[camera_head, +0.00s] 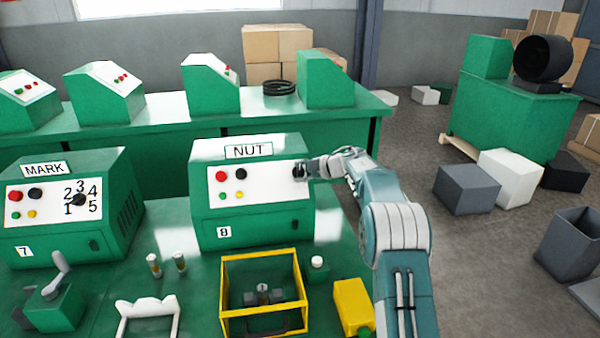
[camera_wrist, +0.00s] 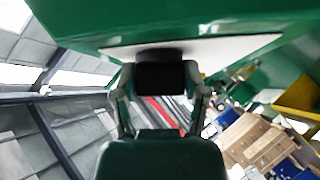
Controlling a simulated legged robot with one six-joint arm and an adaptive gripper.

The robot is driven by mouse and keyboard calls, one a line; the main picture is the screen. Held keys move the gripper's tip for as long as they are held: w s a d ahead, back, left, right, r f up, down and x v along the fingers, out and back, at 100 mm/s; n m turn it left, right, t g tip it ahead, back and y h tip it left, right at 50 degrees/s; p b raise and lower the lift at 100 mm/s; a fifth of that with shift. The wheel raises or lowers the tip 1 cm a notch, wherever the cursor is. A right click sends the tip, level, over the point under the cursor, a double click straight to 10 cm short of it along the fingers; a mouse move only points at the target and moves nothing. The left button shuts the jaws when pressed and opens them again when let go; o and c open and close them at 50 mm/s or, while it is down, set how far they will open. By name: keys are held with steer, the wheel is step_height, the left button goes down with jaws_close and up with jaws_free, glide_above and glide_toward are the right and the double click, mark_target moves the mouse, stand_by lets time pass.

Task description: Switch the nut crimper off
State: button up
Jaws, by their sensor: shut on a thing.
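The nut crimper (camera_head: 250,195) is a green box with a white sloped panel and a "NUT" label (camera_head: 249,151) on top. Its panel has a red button (camera_head: 222,176), a black button (camera_head: 241,174), and small green and yellow ones below. My gripper (camera_head: 302,171) is at the panel's right side, shut on a black knob (camera_head: 297,172) there. In the wrist view my gripper (camera_wrist: 160,80) has its fingers around the dark knob (camera_wrist: 158,55), against the white panel. The knob's pointer direction is hidden.
The mark crimper (camera_head: 70,210) stands left. Another green bench with more machines is behind. Open floor lies right, with grey boxes (camera_head: 467,188).

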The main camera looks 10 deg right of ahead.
steer(key=shift+f+n+g, duration=0.15)
steer(key=shift+n+g, duration=0.45)
steer(key=shift+n, duration=0.2)
steer(key=o, duration=1.2)
steer(key=shift+c, duration=0.2)
steer(key=shift+a, duration=0.1)
steer(key=shift+s+d+r, duration=0.15)
steer(key=shift+d+r, duration=0.2)
steer(key=v, duration=1.1)
steer(key=shift+a+r, duration=0.1)
